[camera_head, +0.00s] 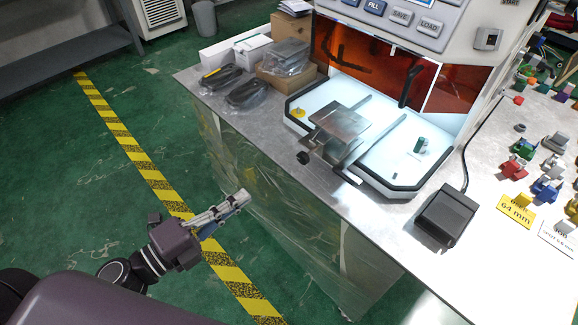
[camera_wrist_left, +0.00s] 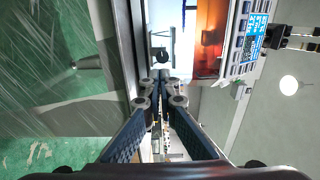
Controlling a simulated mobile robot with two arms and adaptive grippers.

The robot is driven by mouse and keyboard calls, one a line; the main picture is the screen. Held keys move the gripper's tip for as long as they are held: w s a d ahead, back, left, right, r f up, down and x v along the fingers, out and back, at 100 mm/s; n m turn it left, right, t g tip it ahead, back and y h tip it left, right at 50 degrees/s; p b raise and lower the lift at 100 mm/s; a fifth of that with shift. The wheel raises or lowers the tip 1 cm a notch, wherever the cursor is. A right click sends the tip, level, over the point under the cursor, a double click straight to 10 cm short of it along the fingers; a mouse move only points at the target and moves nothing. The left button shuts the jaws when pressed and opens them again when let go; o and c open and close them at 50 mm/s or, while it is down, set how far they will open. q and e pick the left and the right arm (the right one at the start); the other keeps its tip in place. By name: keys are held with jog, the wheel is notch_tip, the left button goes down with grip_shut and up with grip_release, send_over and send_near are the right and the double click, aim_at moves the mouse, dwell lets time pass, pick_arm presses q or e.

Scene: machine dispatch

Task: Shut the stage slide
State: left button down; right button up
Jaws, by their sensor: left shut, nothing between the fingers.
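The stage slide (camera_head: 340,122) is a grey metal plate on rails. It stands out toward the front of the white machine tray (camera_head: 399,187), with a black knob (camera_head: 303,157) at its front edge. My left gripper (camera_head: 243,197) is shut and empty, over the floor in front of the table and apart from the slide. In the left wrist view, my shut fingers (camera_wrist_left: 162,78) point toward the machine, and the dark knob (camera_wrist_left: 161,56) shows just beyond their tips. My right gripper is in neither view.
A black foot pedal (camera_head: 446,214) with a cable lies right of the tray. Boxes and black bagged parts (camera_head: 248,92) stand at the left of the table (camera_head: 215,103). Several coloured fixtures and a 64 mm sign (camera_head: 515,210) are at the right.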

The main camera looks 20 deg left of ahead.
pick_arm(q)
jog(key=p, duration=0.4)
send_near(299, 159)
jog(key=x, duration=0.6)
jog(key=shift+w+r, duration=0.1)
jog(key=shift+w+d, duration=0.25)
jog(key=shift+w, duration=0.1)
